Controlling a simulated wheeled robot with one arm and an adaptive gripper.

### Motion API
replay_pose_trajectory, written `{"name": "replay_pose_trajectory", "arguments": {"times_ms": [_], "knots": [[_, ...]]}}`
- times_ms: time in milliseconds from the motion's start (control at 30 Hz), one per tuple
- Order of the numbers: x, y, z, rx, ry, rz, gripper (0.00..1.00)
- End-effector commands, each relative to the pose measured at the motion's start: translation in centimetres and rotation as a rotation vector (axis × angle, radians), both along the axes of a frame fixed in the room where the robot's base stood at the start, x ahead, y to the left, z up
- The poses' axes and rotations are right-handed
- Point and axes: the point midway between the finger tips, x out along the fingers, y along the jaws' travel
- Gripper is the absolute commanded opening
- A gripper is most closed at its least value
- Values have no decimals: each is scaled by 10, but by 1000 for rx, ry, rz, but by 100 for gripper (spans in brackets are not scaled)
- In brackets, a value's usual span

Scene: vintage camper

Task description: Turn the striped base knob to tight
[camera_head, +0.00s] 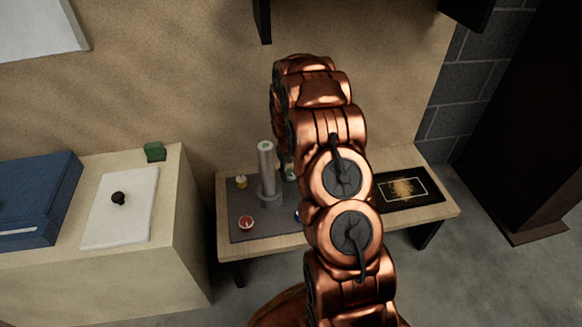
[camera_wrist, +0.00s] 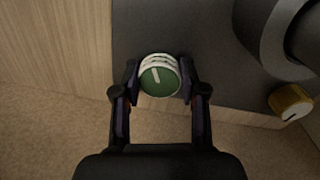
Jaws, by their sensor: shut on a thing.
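The striped base knob (camera_wrist: 159,75) has a green top and white ridged sides with dark stripes. A short white line on its top points up and slightly left in the wrist view. My gripper (camera_wrist: 160,82) is shut on it, one finger on each side. No tight mark can be made out.
A grey cylinder (camera_head: 266,165) stands upright on the dark mat (camera_head: 240,208). A yellow knob (camera_wrist: 291,102) and a red knob (camera_head: 246,222) sit near it. A blue thing is mostly hidden by my arm. A black tray (camera_head: 385,201) lies at the right.

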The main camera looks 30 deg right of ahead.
Motion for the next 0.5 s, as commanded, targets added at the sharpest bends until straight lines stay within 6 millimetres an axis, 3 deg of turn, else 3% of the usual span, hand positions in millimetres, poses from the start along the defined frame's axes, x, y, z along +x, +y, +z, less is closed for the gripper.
{"name": "replay_pose_trajectory", "arguments": {"times_ms": [500], "knots": [[-1,1,0,2,5,-208,7]]}}
